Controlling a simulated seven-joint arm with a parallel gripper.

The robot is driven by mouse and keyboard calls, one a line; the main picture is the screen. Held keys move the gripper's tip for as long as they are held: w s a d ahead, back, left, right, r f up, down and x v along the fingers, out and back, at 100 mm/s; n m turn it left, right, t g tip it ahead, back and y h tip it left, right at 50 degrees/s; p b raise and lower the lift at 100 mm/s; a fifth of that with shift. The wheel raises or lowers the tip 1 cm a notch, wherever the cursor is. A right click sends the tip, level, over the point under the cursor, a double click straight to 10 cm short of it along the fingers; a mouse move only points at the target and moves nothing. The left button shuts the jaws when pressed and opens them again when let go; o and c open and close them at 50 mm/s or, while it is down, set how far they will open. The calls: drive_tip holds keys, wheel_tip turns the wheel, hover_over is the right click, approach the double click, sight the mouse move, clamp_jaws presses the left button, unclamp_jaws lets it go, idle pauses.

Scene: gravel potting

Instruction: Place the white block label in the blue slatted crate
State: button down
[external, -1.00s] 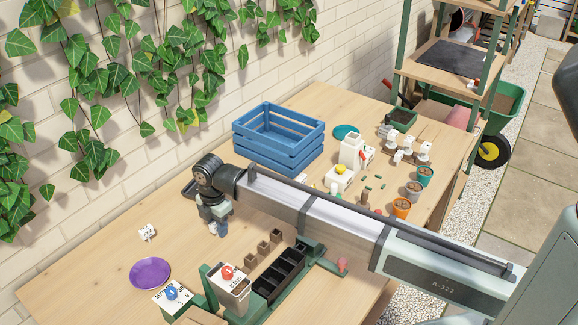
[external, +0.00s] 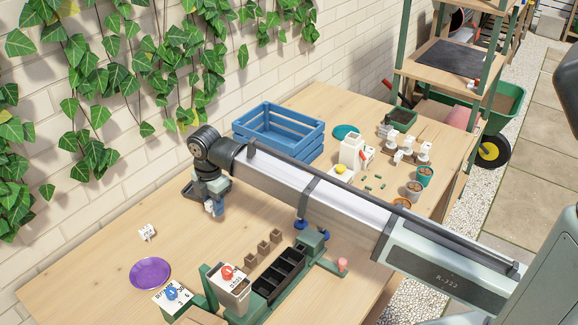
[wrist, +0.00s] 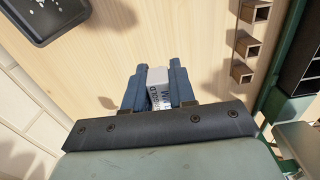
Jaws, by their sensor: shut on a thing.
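The blue slatted crate (external: 272,138) stands on the table against the wall, its lower front partly hidden by my arm. It looks empty inside. My gripper (external: 213,208) is above the table, left of and nearer than the crate. In the wrist view my gripper (wrist: 157,95) is shut on a white block label (wrist: 157,78) with dark print, held between the two blue fingers. Another small white block with dark marks (external: 147,232) lies on the table to the left, apart from my gripper.
A dark tray (wrist: 45,15) lies near my gripper. Small brown pots (wrist: 246,46) and a black cell tray (external: 280,277) are to the right. A purple saucer (external: 150,273) lies front left.

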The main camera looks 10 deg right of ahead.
drive_tip(key=shift+r, duration=1.2)
wheel_tip(320, 180, up, 5)
drive_tip(key=shift+r, duration=0.1)
drive_tip(key=shift+w+d+r, duration=0.15)
drive_tip(key=shift+w, duration=0.5)
drive_tip(key=w+d, duration=0.7)
drive_tip(key=w, duration=0.5)
drive_tip(key=w+d, duration=0.8)
drive_tip(key=w, duration=0.4)
drive_tip(key=w+d, duration=0.7)
drive_tip(key=w, duration=0.5)
drive_tip(key=shift+s+d+f, duration=0.1)
drive_tip(key=shift+s+f, duration=0.05)
drive_tip(key=shift+f, duration=3.65)
drive_tip(key=shift+s+d+f, duration=0.1)
drive_tip(key=shift+f, duration=3.7)
